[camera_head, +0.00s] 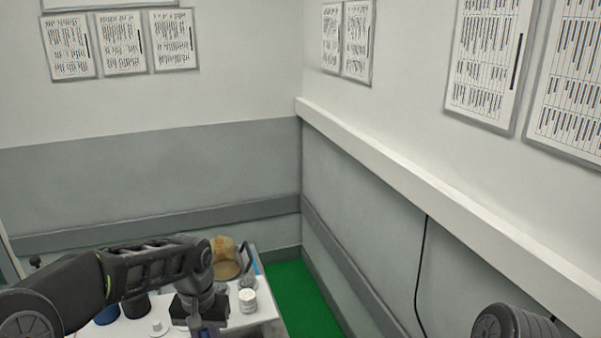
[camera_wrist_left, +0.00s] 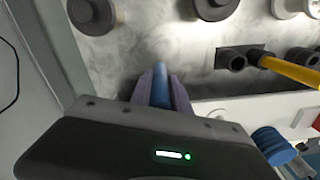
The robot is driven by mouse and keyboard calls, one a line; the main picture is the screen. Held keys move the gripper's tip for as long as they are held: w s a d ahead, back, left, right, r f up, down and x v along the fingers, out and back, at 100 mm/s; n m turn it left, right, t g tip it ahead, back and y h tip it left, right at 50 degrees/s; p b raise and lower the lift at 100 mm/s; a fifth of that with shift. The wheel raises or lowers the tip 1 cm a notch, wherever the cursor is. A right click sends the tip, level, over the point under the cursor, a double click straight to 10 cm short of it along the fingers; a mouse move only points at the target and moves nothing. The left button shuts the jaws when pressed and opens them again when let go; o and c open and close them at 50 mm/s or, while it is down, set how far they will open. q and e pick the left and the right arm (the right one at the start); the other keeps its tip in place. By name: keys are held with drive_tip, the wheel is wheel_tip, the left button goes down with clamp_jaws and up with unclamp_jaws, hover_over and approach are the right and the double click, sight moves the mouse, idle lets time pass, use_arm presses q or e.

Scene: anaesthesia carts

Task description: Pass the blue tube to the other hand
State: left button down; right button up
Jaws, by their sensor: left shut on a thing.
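The blue tube (camera_wrist_left: 160,84) shows in the left wrist view as a blue piece between the two purple-grey fingers of my left gripper (camera_wrist_left: 161,90), which is shut on it. The rest of the tube is hidden by the gripper body. In the head view my left gripper (camera_head: 207,329) is low over the cart at the bottom edge, partly cut off, and the tube cannot be made out there. My right gripper is in neither view; only a dark part of my right arm shows at the bottom right of the head view.
The white cart top (camera_head: 262,306) carries a white jar (camera_head: 247,300), a tan round container (camera_head: 224,262) and dark cylinders (camera_head: 136,306). A yellow rod (camera_wrist_left: 290,70) and a blue ribbed item (camera_wrist_left: 272,145) show in the left wrist view. Green floor (camera_head: 303,298) lies clear right of the cart.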

use_arm(q)
drive_tip(key=shift+d, duration=0.1)
drive_tip(key=shift+d+r, duration=0.1)
drive_tip(key=s+d+r+m, duration=0.2)
drive_tip(key=d+m, duration=0.2)
drive_tip(key=d, duration=0.3)
drive_tip(key=s+d+r+m, duration=0.2)
drive_tip(key=d+m, duration=0.2)
drive_tip(key=d, duration=0.3)
drive_tip(key=shift+s+d+r, duration=0.2)
drive_tip(key=shift+r, duration=0.2)
